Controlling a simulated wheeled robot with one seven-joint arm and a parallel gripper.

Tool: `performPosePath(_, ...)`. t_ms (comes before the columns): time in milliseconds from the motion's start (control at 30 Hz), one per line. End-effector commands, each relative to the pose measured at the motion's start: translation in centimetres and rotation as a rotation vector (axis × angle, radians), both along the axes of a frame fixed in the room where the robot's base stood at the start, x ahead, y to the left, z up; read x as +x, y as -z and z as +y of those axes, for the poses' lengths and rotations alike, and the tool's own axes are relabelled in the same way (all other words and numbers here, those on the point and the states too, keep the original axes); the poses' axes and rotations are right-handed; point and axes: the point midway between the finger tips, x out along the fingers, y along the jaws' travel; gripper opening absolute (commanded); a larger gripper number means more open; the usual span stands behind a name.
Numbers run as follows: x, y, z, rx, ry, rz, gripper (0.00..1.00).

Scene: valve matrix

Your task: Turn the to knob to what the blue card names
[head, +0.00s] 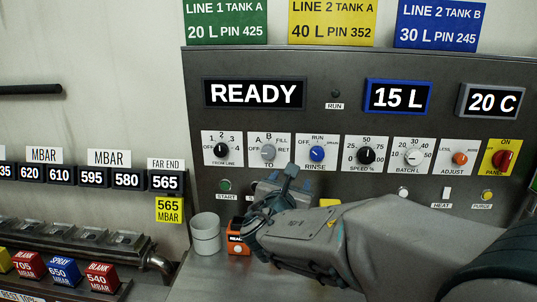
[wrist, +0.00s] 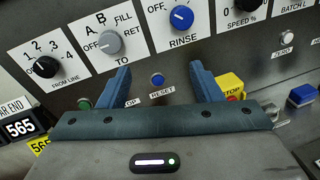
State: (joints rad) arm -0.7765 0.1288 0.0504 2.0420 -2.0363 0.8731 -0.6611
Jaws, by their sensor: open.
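The TO knob (head: 268,152) is a grey dial on a white plate marked OFF, A, B, FILL and RET. In the wrist view the TO knob (wrist: 110,42) has its pale mark toward OFF on the left. The blue card (head: 437,23) stands on top of the panel at the right and reads LINE 2 TANK B, 30 L, PIN 245. My gripper (head: 283,183) is in front of the panel, just below the TO knob. In the wrist view my gripper (wrist: 160,82) is open and empty, its fingers below the TO and RINSE plates, apart from the knob.
The black FROM LINE knob (head: 221,150) is left of TO; the blue RINSE knob (head: 317,153) is right of it. A RESET button (wrist: 157,80) lies between my fingers in view. The display (head: 254,93) reads READY. A grey cup (head: 205,235) stands on the ledge.

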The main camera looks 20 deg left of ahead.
Motion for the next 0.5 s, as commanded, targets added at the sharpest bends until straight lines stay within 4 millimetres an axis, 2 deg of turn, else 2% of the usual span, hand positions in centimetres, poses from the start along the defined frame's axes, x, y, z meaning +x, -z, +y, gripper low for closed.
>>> performPosePath(33, -0.4, -0.2, 2.2, -0.051, -0.058, -0.030, 0.59)
performPosePath(100, -0.8, -0.5, 4.3, -0.106, -0.114, -0.067, 0.59)
performPosePath(200, -1.2, -0.7, 6.0, -0.150, -0.160, -0.099, 0.59)
performPosePath(367, -0.3, -0.9, 6.8, -0.166, -0.175, -0.111, 0.59)
performPosePath(500, 1.9, -0.9, 7.3, -0.166, -0.173, -0.109, 0.59)
